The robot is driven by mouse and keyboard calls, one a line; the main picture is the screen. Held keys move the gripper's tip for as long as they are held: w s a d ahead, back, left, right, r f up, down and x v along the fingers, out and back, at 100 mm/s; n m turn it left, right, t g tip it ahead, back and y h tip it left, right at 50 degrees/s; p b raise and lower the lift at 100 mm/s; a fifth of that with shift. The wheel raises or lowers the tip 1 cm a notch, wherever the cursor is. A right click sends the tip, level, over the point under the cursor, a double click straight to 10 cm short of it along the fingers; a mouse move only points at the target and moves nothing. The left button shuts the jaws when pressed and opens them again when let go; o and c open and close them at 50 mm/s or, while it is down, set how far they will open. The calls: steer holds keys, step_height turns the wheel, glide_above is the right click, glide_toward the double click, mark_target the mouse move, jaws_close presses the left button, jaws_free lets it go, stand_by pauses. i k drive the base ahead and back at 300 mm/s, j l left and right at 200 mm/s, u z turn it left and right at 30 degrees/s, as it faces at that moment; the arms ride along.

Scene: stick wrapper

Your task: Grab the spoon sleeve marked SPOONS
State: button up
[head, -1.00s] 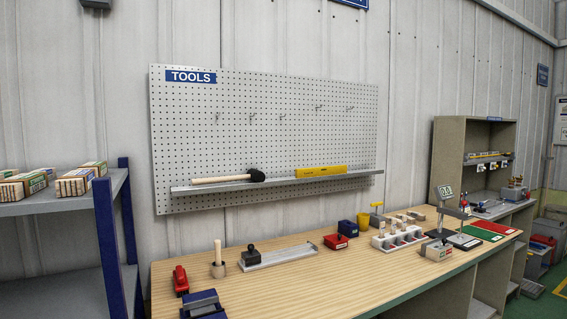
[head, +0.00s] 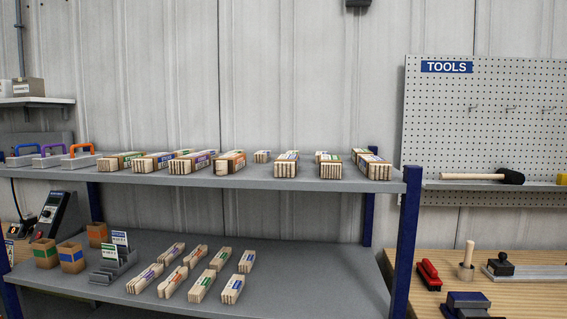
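Several wrapped bundles of wooden sticks lie on the blue-posted rack, and their printing is too small to read, so I cannot tell which is marked SPOONS. On the upper shelf, one bundle with an orange label (head: 230,162) has a rounded end, unlike the flat stick ends near it. On the lower shelf, another orange-labelled bundle (head: 174,281) also looks rounded at its near end. Other bundles carry purple (head: 192,161), green (head: 331,166) and blue (head: 287,164) labels. My gripper is not in view.
The grey upper shelf (head: 255,183) sits close above the lower shelf (head: 320,285). A blue post (head: 408,230) bounds the rack at right. Brown boxes (head: 71,257) and a card holder (head: 112,267) stand at lower left. A wooden workbench (head: 520,296) is at right.

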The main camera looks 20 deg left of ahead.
mark_target(229, 163)
steer(key=i+j+u, duration=0.1)
steer(key=j+u, duration=0.25)
steer(key=i+j+u, duration=0.1)
steer(key=u, duration=0.3)
steer(key=i+j+u, duration=0.1)
steer(key=j+u, duration=0.25)
steer(key=l, duration=0.1)
